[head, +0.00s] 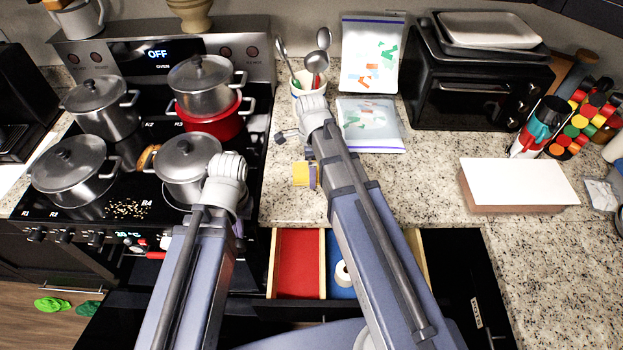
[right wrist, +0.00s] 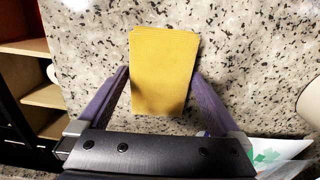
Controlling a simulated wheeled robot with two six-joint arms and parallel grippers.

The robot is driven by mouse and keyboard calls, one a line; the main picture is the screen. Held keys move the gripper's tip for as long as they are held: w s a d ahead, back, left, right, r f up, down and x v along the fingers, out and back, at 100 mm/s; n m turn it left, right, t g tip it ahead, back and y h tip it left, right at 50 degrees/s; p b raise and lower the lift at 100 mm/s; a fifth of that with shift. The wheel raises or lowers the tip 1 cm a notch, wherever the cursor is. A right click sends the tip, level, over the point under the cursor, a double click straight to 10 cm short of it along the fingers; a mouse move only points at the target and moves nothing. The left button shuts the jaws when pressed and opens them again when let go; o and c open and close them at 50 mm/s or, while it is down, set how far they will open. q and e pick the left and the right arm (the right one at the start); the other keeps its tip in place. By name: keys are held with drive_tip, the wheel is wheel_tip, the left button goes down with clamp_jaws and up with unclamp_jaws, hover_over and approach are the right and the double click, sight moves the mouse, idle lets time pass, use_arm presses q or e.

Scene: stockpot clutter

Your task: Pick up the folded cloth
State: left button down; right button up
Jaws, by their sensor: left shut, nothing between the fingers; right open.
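The folded cloth is a yellow rectangle (head: 300,173) on the speckled counter, just right of the stove. In the right wrist view the cloth (right wrist: 162,65) lies between the two purple fingers of my right gripper (right wrist: 160,74). That gripper is open, with one finger on each side of the cloth; I cannot tell if either finger touches it. In the head view my right gripper (head: 312,177) is partly hidden by its own arm, at the cloth's right side. My left gripper (head: 240,229) is shut and empty near the stove's front right edge, mostly hidden by its arm.
Several steel pots and a red pot (head: 212,126) stand on the stove at left. A utensil cup (head: 309,84) and plastic bags (head: 369,125) are behind the cloth. An open drawer (head: 299,262) is below the counter edge. A white-topped block (head: 518,182) lies at right.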

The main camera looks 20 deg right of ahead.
drive_tip(key=shift+f, duration=0.25)
drive_tip(key=shift+c, duration=0.4)
drive_tip(key=c, duration=1)
